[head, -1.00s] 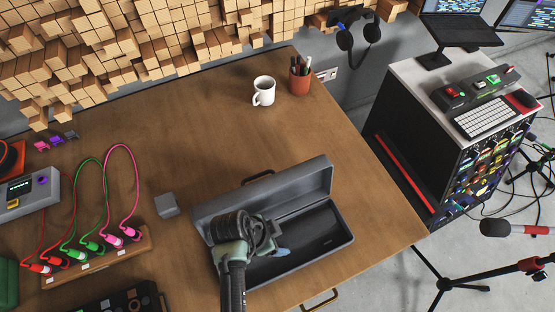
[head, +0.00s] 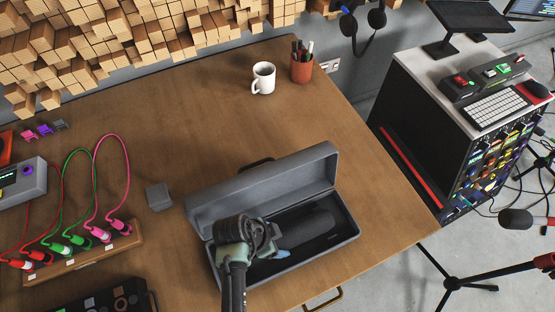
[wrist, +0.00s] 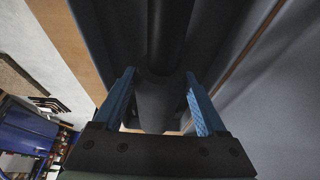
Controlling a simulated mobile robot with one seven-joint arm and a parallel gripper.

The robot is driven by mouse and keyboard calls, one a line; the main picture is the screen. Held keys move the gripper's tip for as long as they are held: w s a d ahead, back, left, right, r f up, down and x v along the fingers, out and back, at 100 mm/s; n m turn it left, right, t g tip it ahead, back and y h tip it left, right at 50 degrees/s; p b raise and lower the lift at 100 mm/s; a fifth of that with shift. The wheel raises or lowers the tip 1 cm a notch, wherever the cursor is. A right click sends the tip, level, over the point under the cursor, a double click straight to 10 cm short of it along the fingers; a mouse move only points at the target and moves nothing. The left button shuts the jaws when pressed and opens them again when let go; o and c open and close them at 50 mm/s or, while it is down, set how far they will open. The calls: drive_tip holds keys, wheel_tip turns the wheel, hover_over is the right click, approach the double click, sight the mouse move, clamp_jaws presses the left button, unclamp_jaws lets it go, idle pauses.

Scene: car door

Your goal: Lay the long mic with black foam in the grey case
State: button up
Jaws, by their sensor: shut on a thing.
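The open grey case (head: 213,268) lies on the wooden table with its lid raised along the far side. The long mic with black foam (head: 308,230) is at the case opening, its foam end pointing right. I cannot tell whether it touches the case floor. My gripper (head: 276,254) is over the left half of the case and shut on the mic. In the wrist view, the blue fingers of my gripper (wrist: 160,82) stand on either side of the dark mic body (wrist: 158,110). My arm hides the mic's left end.
A small grey block (head: 159,197) sits left of the case. A white mug (head: 263,78) and a pen cup (head: 302,68) stand at the back. A cable panel (head: 85,255) lies at the left. The table is clear between case and mug.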

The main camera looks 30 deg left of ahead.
drive_tip(key=o, duration=1.5)
drive_tip(key=shift+r, duration=0.1)
drive_tip(key=v, duration=1.2)
drive_tip(key=shift+s+r, duration=0.15)
drive_tip(key=shift+r, duration=0.2)
drive_tip(key=shift+a, duration=0.1)
